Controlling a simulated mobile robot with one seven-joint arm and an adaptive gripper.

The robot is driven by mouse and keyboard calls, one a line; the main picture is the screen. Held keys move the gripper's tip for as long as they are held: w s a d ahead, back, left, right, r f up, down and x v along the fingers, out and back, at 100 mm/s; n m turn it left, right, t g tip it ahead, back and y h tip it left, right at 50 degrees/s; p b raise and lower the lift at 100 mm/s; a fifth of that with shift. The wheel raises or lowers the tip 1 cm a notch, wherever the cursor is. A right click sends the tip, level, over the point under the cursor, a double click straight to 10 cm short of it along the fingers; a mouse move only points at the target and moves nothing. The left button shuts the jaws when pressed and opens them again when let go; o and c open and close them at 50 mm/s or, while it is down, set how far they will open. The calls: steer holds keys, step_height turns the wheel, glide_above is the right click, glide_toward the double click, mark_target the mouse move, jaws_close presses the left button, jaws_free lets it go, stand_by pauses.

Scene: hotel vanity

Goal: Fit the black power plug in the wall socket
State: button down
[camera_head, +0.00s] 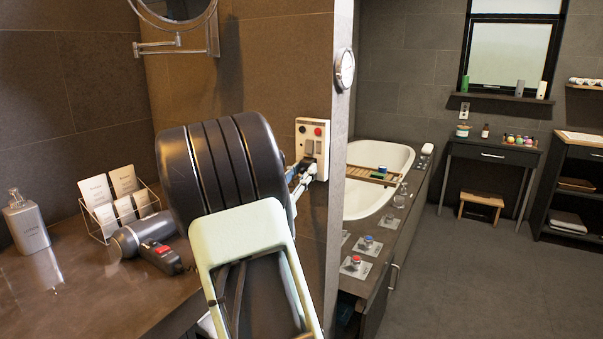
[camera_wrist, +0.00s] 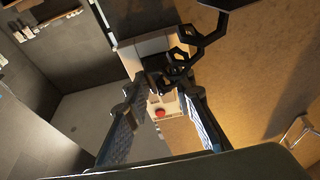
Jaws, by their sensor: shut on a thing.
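The wall socket panel (camera_head: 302,127) is a pale plate with a red and a black round part, on the brown tiled wall edge. It also shows in the wrist view (camera_wrist: 168,133), with its red part facing me. My gripper (camera_head: 303,172) is at the panel's lower part, mostly behind my dark arm link. It is shut on the black power plug (camera_head: 309,159), a small dark shape against the lower panel. In the wrist view the dark plug (camera_wrist: 158,84) shows between the finger ends. Whether its prongs are in the socket I cannot tell.
A round mirror (camera_head: 175,8) is above. Right of the wall edge is a bathtub (camera_head: 365,158) with a ledge. Open floor (camera_head: 480,275) lies at right.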

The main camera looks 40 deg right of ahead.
steer(key=c, duration=1.6)
jaws_free()
steer(key=shift+d, duration=0.1)
steer(key=v, duration=1.2)
steer(key=shift+f, duration=0.1)
